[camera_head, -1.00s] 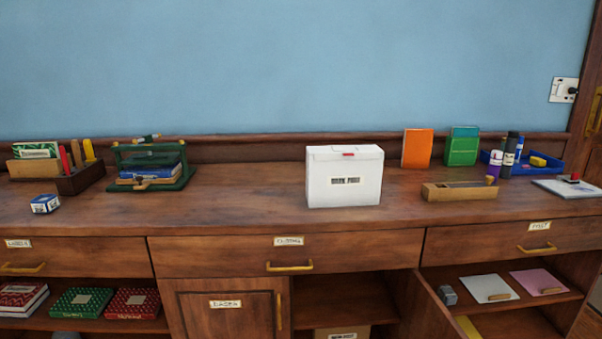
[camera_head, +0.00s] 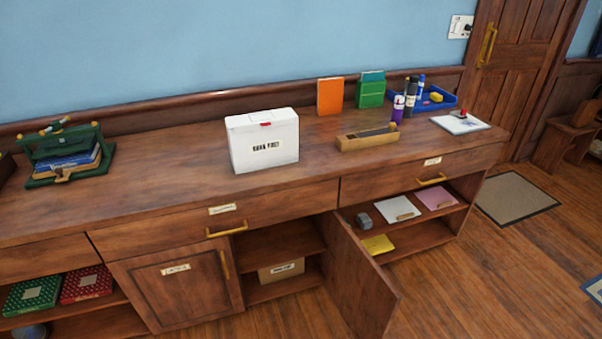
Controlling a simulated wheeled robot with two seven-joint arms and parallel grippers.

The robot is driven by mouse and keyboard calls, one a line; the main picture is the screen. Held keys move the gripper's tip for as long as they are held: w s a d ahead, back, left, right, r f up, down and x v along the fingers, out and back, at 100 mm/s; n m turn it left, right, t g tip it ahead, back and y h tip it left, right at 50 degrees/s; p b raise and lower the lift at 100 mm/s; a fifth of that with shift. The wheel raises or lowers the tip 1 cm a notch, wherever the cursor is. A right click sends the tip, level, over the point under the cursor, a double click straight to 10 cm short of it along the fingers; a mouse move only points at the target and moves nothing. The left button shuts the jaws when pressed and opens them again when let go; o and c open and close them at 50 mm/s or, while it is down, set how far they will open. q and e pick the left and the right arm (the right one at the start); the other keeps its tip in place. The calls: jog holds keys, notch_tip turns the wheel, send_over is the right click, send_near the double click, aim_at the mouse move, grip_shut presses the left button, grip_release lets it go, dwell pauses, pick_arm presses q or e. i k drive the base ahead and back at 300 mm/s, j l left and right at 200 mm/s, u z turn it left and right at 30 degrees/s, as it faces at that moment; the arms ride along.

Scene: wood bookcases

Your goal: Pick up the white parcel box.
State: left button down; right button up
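The white parcel box (camera_head: 263,141) stands upright on the wooden counter top (camera_head: 190,193), close to its front edge. It has a dark-lettered label on its front and a small red mark near the top. Nothing covers it. Neither of my grippers shows in the head view.
A green stand with books (camera_head: 66,157) is at the left. A cabinet door (camera_head: 362,278) hangs open below. Bare floor (camera_head: 470,275) lies at the right.

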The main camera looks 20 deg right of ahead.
aim_at(258, 149)
jog(key=l+u, duration=0.15)
jog(key=l, duration=0.4)
jog(key=i+l+u, duration=0.15)
jog(key=l, duration=0.4)
jog(key=l+u, duration=0.2)
jog(key=l, duration=0.35)
jog(key=k+l+u, duration=0.15)
jog(key=l, duration=0.4)
jog(key=l+u, duration=0.15)
jog(key=l, duration=0.45)
jog(key=k+l+u, duration=0.15)
jog(key=l, duration=0.4)
jog(key=l+u, duration=0.2)
jog(key=l, duration=0.35)
jog(key=k, duration=0.05)
